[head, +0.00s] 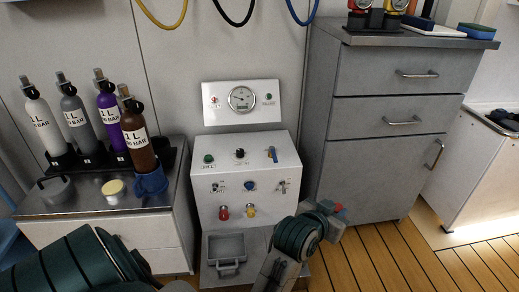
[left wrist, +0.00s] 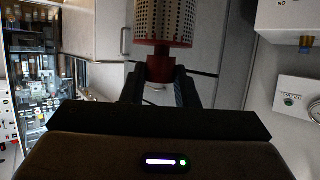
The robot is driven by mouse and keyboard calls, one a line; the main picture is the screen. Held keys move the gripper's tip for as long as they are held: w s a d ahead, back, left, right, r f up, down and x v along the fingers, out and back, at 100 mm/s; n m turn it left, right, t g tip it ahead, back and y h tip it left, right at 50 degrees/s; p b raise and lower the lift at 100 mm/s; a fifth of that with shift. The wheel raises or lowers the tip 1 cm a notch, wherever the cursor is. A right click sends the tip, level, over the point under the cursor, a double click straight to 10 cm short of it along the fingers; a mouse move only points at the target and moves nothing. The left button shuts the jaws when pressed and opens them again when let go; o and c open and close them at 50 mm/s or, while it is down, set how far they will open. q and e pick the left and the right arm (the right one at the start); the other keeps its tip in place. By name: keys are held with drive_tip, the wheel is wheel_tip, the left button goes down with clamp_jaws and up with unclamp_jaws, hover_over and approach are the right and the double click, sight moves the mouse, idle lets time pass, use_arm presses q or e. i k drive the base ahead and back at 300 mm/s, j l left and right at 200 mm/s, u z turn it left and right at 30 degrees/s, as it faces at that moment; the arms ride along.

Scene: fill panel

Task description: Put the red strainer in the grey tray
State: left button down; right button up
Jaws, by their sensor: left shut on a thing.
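The red strainer (left wrist: 163,66) shows in the left wrist view as a red base with a perforated metal cylinder above it. My left gripper (left wrist: 158,88) is shut on the red base, one dark finger on each side. In the head view my left wrist and gripper (head: 326,208) are right of the white panel box, partly hidden by my own arm. My right gripper is not in view.
The white panel box (head: 245,178) with knobs and valves stands behind the tray. A grey drawer cabinet (head: 385,135) stands right. The wooden floor before it is clear.

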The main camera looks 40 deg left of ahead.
sight(227, 250)
drive_tip(key=i+l+u, duration=0.4)
drive_tip(key=i+l, duration=0.15)
drive_tip(key=l, duration=0.15)
drive_tip(key=u, duration=0.8)
